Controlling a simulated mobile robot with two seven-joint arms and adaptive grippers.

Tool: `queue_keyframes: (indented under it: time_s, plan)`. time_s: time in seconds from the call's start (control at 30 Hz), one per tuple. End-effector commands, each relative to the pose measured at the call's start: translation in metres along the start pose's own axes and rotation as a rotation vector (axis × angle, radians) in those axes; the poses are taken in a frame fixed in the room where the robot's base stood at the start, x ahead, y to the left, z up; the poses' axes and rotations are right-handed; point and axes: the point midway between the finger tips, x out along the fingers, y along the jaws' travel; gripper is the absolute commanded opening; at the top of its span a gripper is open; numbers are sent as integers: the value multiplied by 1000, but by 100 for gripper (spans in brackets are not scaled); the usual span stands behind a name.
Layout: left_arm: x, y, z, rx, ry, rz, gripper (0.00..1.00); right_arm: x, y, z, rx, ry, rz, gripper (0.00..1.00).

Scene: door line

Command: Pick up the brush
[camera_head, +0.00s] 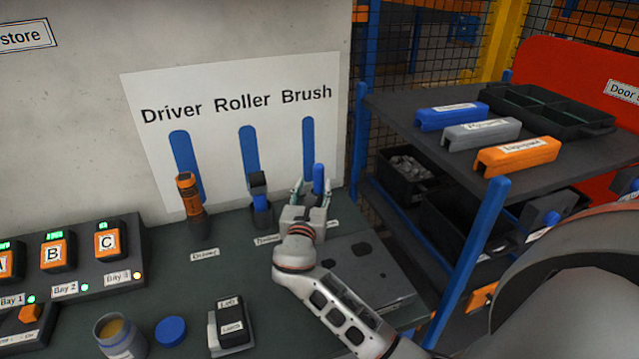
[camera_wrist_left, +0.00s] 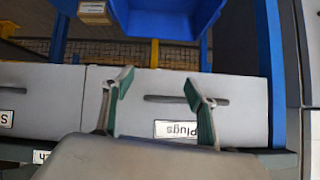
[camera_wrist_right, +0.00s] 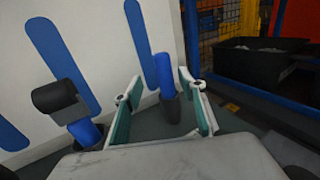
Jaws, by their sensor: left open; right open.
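The brush (camera_head: 318,180) stands upright below the "Brush" label on the board, its blue handle showing. In the right wrist view the brush (camera_wrist_right: 164,76) stands in a dark holder, between and just beyond my fingers. My right gripper (camera_head: 311,190) is open around the line of the handle; its fingers (camera_wrist_right: 161,108) show on both sides, and I see no contact. The head view hides the brush's lower part behind my gripper. My left gripper (camera_wrist_left: 155,88) is open and empty in front of grey drawers, outside the head view.
The roller (camera_head: 259,197) and the orange driver (camera_head: 189,193) stand in holders left of the brush. The board (camera_head: 222,140) is close behind. A dark shelf rack (camera_head: 420,122) with blue posts stands to the right. A jar (camera_head: 120,338) and blue lid (camera_head: 171,330) are in front.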

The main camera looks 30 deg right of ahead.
Motion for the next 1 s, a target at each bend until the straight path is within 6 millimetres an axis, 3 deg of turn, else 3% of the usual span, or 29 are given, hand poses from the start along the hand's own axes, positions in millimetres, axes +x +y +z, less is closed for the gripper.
queue_keyframes:
  time_s: [0.5,0.8,0.97,1.0]
  plan:
    - [-7,-9,10,7,-33,-11,57,62,-6,4,0,0,0,41]
    - [-6,-6,10,-7,-33,-14,57,67,-7,4,0,0,0,41]
    - [-6,-6,9,-8,-32,-15,57,67,-7,4,0,0,0,2]
    - [-5,-7,9,-8,-31,-15,57,67,-6,4,0,0,0,0]
